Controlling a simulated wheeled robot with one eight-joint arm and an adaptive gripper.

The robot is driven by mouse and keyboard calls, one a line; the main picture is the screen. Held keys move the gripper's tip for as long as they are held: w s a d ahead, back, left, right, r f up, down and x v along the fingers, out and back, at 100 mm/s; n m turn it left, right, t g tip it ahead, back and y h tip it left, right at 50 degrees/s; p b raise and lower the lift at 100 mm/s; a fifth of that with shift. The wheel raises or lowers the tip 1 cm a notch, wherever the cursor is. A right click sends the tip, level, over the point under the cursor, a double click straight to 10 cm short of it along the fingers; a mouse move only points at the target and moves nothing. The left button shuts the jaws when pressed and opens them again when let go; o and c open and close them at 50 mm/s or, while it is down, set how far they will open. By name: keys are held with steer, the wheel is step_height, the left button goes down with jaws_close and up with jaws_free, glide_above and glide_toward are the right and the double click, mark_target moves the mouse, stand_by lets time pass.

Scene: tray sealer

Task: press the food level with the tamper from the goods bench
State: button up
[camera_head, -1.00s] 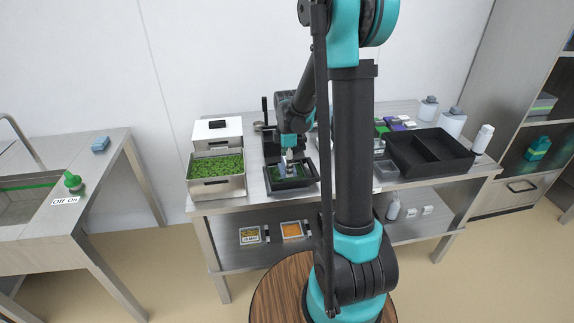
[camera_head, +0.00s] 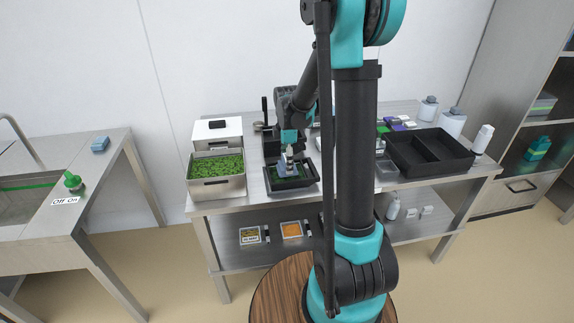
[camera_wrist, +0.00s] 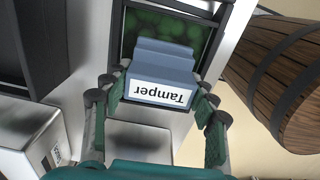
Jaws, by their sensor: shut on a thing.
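In the wrist view the tamper (camera_wrist: 163,62) is a grey-blue block with a white label reading "Tamper". My gripper (camera_wrist: 155,98) is shut on it, one finger on each side. Green food (camera_wrist: 195,33) lies in a dark-rimmed tray beyond and under the tamper; whether the tamper touches it I cannot tell. In the head view my gripper (camera_head: 289,157) is over the black tray holder (camera_head: 293,184) on the bench, with the tamper (camera_head: 284,165) low at its green food. The tamper hides part of the food.
A steel bin of green food (camera_head: 217,187) and a white lidded box (camera_head: 217,134) stand left of the holder. A black two-part tray (camera_head: 429,153) and white bottles (camera_head: 452,121) stand right. The shelf below (camera_head: 275,257) holds small food trays. A wooden barrel (camera_wrist: 280,75) shows in the wrist view.

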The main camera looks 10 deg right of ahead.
steer(key=shift+r, duration=3)
